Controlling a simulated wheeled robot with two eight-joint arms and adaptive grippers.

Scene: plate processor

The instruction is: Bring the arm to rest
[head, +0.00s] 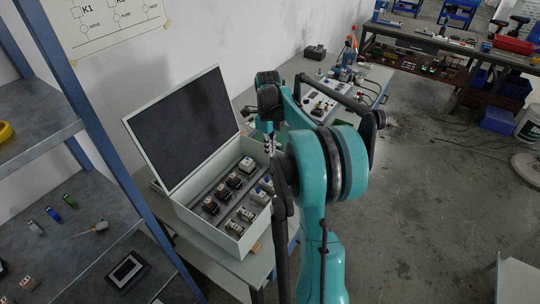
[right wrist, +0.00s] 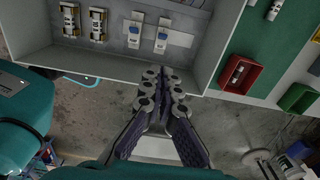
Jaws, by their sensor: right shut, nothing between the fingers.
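My right arm (head: 325,165), teal with dark joints, rises from the bottom middle of the head view and bends over the workbench. My right gripper (head: 270,144) hangs by the right side of the open grey box (head: 242,236), partly hidden by the arm. In the right wrist view the fingers of this gripper (right wrist: 162,82) are together and empty, and their tips overlap the box's wall (right wrist: 100,66) in the picture. I cannot tell whether they touch it. My left gripper is not in view.
The box holds several dark and pale electrical modules; its dark-faced lid (head: 183,125) stands open. A red bin (right wrist: 238,74) and a green bin (right wrist: 297,99) sit beside it. A blue-framed shelf (head: 95,120) stands at left. The floor (head: 430,200) at right is mostly clear.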

